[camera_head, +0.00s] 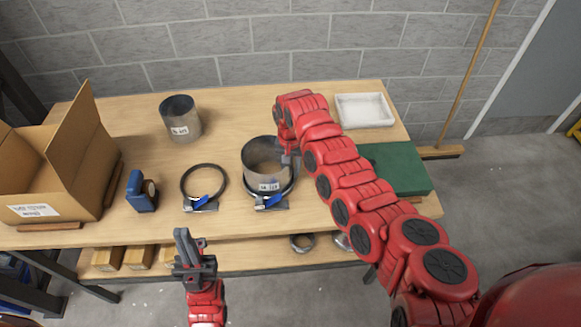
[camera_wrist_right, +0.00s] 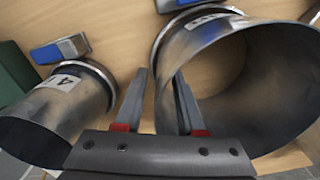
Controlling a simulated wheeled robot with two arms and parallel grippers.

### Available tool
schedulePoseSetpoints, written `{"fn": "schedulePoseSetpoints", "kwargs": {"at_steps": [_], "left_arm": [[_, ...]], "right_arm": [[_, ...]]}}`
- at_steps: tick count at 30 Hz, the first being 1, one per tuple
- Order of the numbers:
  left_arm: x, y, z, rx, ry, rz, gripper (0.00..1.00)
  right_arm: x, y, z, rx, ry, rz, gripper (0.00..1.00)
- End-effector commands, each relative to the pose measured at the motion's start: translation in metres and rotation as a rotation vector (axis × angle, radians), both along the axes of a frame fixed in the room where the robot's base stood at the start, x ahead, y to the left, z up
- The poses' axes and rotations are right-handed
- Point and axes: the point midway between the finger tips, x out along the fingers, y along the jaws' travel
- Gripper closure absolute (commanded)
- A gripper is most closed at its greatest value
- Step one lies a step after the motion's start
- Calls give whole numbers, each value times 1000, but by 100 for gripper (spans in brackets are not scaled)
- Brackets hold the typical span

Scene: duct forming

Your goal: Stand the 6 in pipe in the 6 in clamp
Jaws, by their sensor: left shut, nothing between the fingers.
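The widest pipe, which I take as the 6 in pipe (camera_head: 266,158), stands upright inside a black ring clamp, which I take as the 6 in clamp (camera_head: 272,203). Its label is too small to read. In the right wrist view the pipe (camera_wrist_right: 265,95) fills the right side, with the clamp ring around its far end. My right gripper (camera_wrist_right: 162,75) is open at the pipe's rim, one finger inside and one outside the wall, with gaps showing. In the head view it (camera_head: 290,158) is partly hidden by the arm. My left gripper (camera_head: 183,236) is shut and empty, before the table's front edge.
An empty ring clamp (camera_head: 203,183) lies left of the pipe. Another pipe (camera_head: 180,119) stands farther back. A smaller labelled pipe (camera_wrist_right: 52,115) shows in the wrist view, beside my right gripper. A blue tape tool (camera_head: 141,192) and a cardboard box (camera_head: 50,180) are at left.

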Motion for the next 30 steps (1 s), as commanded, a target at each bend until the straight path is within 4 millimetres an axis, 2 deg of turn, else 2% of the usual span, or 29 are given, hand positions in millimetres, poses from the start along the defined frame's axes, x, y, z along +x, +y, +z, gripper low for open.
{"fn": "schedulePoseSetpoints", "kwargs": {"at_steps": [4,8,13,15,18,30], "left_arm": [[0,0,-3,0,0,0,100],[0,0,-11,0,0,0,100],[0,0,-26,0,0,0,100],[0,0,-25,0,0,0,100],[0,0,-27,0,0,0,100],[0,0,-36,0,0,0,100]], "right_arm": [[1,0,4,1,-3,0,62],[1,0,19,1,-4,0,62],[1,1,54,2,-5,0,62],[3,-1,74,1,-8,-1,62],[1,-1,93,-3,-2,1,62],[1,-1,154,-4,-2,0,62]]}}
